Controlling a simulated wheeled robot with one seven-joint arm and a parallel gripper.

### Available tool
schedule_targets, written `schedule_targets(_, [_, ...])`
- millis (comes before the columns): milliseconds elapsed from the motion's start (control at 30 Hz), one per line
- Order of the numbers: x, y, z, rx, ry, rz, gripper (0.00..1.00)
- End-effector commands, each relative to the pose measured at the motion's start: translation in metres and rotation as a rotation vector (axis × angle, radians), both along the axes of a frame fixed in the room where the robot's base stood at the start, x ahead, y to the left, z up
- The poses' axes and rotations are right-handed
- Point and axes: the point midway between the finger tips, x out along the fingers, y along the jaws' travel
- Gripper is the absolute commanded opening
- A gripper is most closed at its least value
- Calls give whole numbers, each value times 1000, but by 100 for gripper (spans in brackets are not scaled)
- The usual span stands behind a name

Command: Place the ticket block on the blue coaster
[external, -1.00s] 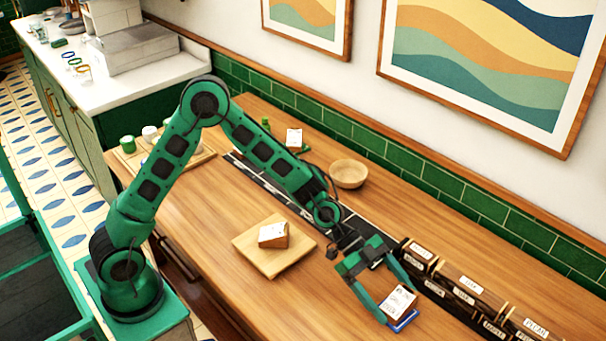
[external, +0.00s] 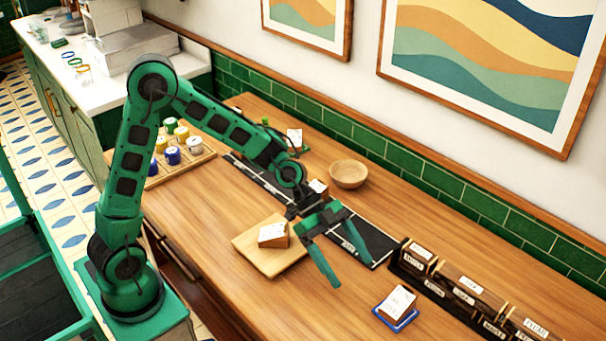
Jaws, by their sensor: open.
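A ticket block (external: 398,301), wooden with a white written top, rests on the blue coaster (external: 409,320) at the lower right of the table. The coaster's blue rim shows around the block's lower edges. My gripper (external: 352,270) is open and empty, up and to the left of the coaster, clear of the block. Another block with a white top (external: 272,233) sits on a square wooden board (external: 262,258) to the left of my gripper. A further white-topped block (external: 294,138) stands near the wall on a green base.
A wooden bowl (external: 348,174) stands near the tiled wall. A black strip (external: 376,241) runs along the table under my gripper. A labelled rack (external: 440,291) is right of the coaster. A tray (external: 202,157) of several coloured jars is at the far left. Table space left of the coaster is free.

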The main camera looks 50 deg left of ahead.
Motion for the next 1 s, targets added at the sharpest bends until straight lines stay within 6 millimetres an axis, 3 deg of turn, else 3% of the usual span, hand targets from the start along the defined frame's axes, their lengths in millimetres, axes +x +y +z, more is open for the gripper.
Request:
schedule_targets(200, [-60, 57, -8, 280, 98, 98, 81])
schedule_targets(400, [-105, 116, -9, 487, 182, 247, 81])
schedule_targets(667, [-160, 188, -4, 681, 271, 472, 81])
schedule_targets(900, [-220, 259, 1, 821, 369, 740, 81])
schedule_targets(1000, [-238, 279, 2, 851, 401, 822, 81])
